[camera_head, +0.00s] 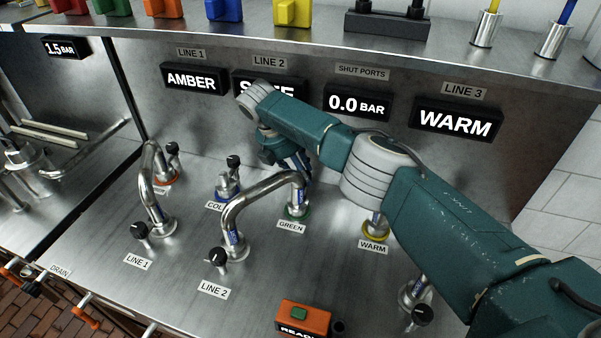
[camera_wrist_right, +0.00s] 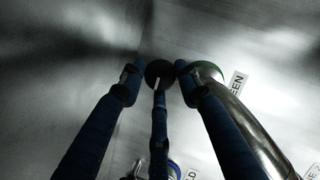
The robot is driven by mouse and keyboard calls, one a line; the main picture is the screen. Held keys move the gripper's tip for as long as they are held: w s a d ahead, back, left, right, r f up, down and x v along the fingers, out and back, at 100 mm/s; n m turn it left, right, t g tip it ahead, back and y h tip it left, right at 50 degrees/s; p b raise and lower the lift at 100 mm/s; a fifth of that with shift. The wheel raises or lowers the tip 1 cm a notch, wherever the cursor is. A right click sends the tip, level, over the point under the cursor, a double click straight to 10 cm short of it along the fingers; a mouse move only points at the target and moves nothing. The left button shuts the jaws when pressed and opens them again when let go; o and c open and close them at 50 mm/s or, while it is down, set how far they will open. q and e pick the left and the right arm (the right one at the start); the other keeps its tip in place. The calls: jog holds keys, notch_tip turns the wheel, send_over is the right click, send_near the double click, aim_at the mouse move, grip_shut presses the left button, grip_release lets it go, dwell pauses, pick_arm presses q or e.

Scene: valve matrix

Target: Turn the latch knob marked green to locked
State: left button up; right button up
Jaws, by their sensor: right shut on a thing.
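The port marked green has a green ring (camera_head: 296,212) at its base, with a "GREEN" label (camera_head: 291,226) in front of it. A curved metal pipe runs from the LINE 2 port to this green port. In the right wrist view, a round black latch knob (camera_wrist_right: 158,72) with a white pointer line sits beside the green ring (camera_wrist_right: 208,69). My right gripper (camera_wrist_right: 158,78) is shut on this knob, its blue fingers around it. In the head view, my right gripper (camera_head: 293,162) is behind the pipe's bend, and the knob is hidden there. My left gripper is not in view.
Other black knobs stand at the amber, COLD (camera_head: 233,161), LINE 1 (camera_head: 139,230) and LINE 2 (camera_head: 218,256) ports. Another bent pipe (camera_head: 150,185) stands at left. Displays line the back wall. An orange box with a green button (camera_head: 301,313) sits at the front.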

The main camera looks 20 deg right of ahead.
jog(key=shift+d+r, duration=0.15)
jog(key=shift+d, duration=0.25)
jog(key=o, duration=0.9)
jog(key=shift+c, duration=0.2)
jog(key=shift+o, duration=1.2)
jog(key=shift+s, duration=0.1)
jog(key=shift+a+r, duration=0.2)
jog(key=v, duration=0.7)
jog(key=shift+d, duration=0.15)
